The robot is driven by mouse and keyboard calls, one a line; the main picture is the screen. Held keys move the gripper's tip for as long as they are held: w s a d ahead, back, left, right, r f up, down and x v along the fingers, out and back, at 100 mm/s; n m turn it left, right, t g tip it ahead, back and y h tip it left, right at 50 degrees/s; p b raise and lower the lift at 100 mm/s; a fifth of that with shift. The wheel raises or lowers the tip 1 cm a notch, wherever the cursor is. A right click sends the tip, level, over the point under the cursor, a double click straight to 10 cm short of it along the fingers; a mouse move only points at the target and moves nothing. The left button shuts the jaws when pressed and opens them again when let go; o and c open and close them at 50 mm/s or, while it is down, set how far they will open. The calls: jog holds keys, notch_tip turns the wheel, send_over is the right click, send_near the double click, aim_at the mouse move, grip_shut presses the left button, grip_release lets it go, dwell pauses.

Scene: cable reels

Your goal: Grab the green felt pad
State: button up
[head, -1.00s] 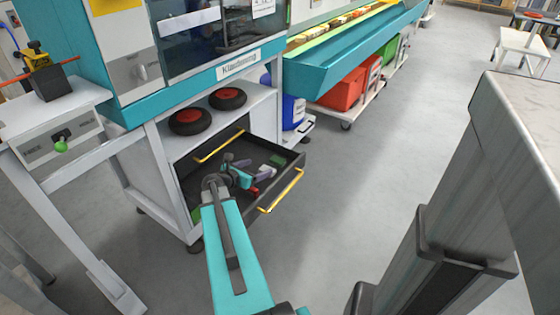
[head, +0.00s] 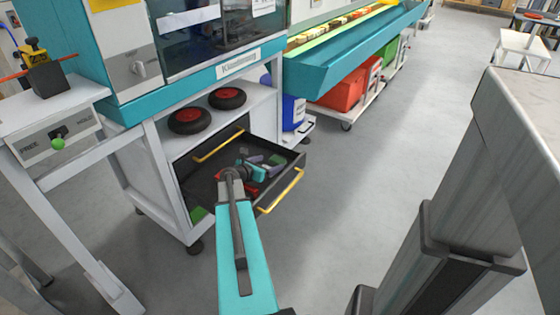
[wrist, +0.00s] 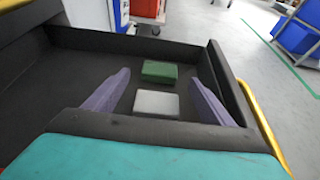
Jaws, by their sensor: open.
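The green felt pad (wrist: 160,71) lies flat on the dark floor of the open drawer (wrist: 75,68). A light grey block (wrist: 157,103) lies just nearer to me than the pad in the wrist view. My gripper (wrist: 160,77) is open and empty, with its two purple-grey fingers spread to the left and right of these pieces. The fingers do not appear to touch either piece.
The drawer has dark walls and a yellow handle (head: 279,190) along its front. Two black wheels with red hubs (head: 190,121) sit on the shelf above. A white side table (head: 50,120) stands at the left. The grey floor (head: 390,170) right of the drawer is clear.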

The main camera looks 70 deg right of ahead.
aim_at(277, 161)
jog(key=shift+d, duration=0.1)
jog(key=shift+s+b+x, duration=0.2)
jog(key=shift+b+x, duration=0.65)
jog(key=shift+x, duration=1.7)
jog(key=shift+f, duration=0.1)
jog(key=c, duration=1.1)
